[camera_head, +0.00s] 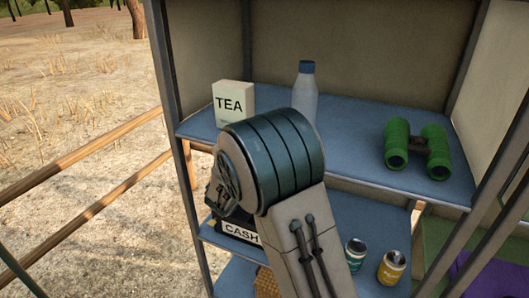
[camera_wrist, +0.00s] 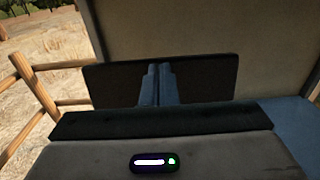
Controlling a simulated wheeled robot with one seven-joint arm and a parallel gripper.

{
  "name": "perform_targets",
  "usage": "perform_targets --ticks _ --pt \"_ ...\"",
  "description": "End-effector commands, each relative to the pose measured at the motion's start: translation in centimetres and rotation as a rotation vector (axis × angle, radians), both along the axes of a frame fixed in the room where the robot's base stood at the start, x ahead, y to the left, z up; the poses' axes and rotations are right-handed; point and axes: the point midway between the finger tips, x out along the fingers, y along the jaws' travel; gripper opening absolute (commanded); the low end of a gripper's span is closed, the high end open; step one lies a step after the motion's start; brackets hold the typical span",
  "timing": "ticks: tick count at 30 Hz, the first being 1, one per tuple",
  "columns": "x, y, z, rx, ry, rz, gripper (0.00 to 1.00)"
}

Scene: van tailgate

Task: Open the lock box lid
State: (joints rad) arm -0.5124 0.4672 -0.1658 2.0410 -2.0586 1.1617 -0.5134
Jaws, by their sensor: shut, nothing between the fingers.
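The lock box, a dark box with a white CASH label (camera_head: 241,232), sits on the lower shelf in the head view. My arm hides most of it, including its lid. In the wrist view my gripper (camera_wrist: 158,68) is shut, its two fingers side by side and empty. The fingertips overlap a wide dark flat panel (camera_wrist: 205,78), which appears to be part of the box. I cannot tell whether this panel is the lid, how far it is raised, or whether the fingers touch it.
On the upper shelf (camera_head: 345,150) stand a TEA carton (camera_head: 233,102), a bottle with a blue cap (camera_head: 304,90) and green binoculars (camera_head: 417,148). Two small cans (camera_head: 355,252) (camera_head: 391,267) stand on the lower shelf, right of my arm. A wooden fence (camera_wrist: 47,88) is outside at left.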

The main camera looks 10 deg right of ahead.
Motion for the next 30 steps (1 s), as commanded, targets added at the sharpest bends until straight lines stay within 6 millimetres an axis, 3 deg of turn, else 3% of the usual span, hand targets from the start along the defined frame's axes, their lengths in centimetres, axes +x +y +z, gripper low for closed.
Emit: perform_targets --ticks 9,19,23,30 --pt "-6.2 4.2 -0.2 0.002 -0.002 0.004 0.0" --pt "-9.3 5.7 0.0 0.01 -0.001 -0.01 0.0" --pt "-10.4 3.2 0.1 0.094 0.003 -0.091 0.0" --pt "-16.1 -5.3 -0.8 0.47 -0.016 -0.428 0.0"
